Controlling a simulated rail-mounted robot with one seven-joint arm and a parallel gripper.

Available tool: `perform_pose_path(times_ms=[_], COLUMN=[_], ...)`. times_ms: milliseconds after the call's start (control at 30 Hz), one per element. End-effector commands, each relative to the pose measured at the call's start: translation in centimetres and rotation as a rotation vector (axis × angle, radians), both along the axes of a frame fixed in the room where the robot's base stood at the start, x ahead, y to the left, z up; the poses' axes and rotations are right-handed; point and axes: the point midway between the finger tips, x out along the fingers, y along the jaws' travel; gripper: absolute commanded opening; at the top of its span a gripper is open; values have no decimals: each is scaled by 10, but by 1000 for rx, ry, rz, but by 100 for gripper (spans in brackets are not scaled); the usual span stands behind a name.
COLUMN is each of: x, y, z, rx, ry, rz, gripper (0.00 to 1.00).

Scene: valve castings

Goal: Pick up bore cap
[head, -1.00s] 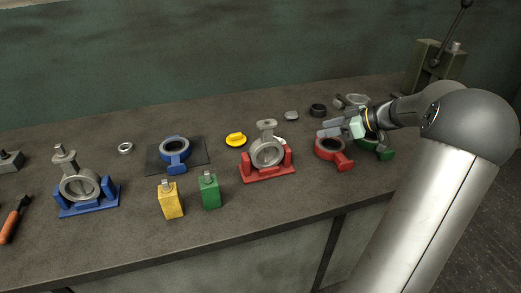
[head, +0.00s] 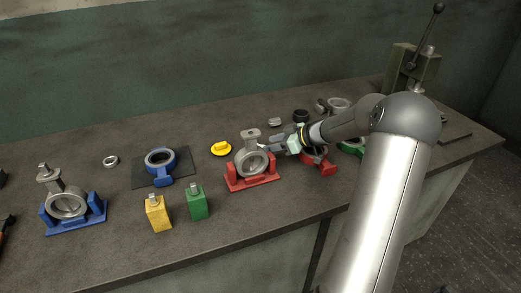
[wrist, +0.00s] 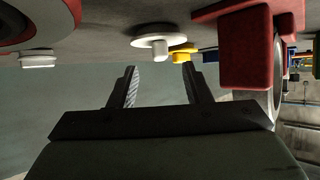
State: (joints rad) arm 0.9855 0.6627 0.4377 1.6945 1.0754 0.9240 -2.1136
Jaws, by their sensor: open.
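Two cap-like discs with raised grips show; I cannot tell by look alone which is the bore cap. A white cap (wrist: 152,42) lies on the bench in the wrist view, ahead of my gripper (wrist: 158,70) and roughly in line with the gap between its fingers. A yellow cap (head: 221,149) lies farther off, left of the red fixture; it also shows behind the white one in the wrist view (wrist: 183,56). My gripper (head: 272,146) is open and empty, low beside the red fixture. In the head view the white cap is mostly hidden near the fixture and fingers.
The red fixture (head: 253,183) with an upright grey valve casting (head: 250,164) stands close to my fingers. A red ring part (head: 325,166) lies beneath my wrist. A dark ring (head: 300,116) and a small grey part (head: 275,122) lie behind.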

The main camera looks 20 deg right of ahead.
Motion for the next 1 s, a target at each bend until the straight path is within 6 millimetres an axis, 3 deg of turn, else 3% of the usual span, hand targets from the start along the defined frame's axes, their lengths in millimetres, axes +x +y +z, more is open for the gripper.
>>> perform_pose_path(times_ms=[200,467,633,1000], x=[18,20,20,20], y=[17,19,19,18], z=[-13,-15,-15,-11], rx=[1,1,1,-1], ry=[1,1,1,-1], rz=[0,0,0,0], gripper=[44,44,2,0])
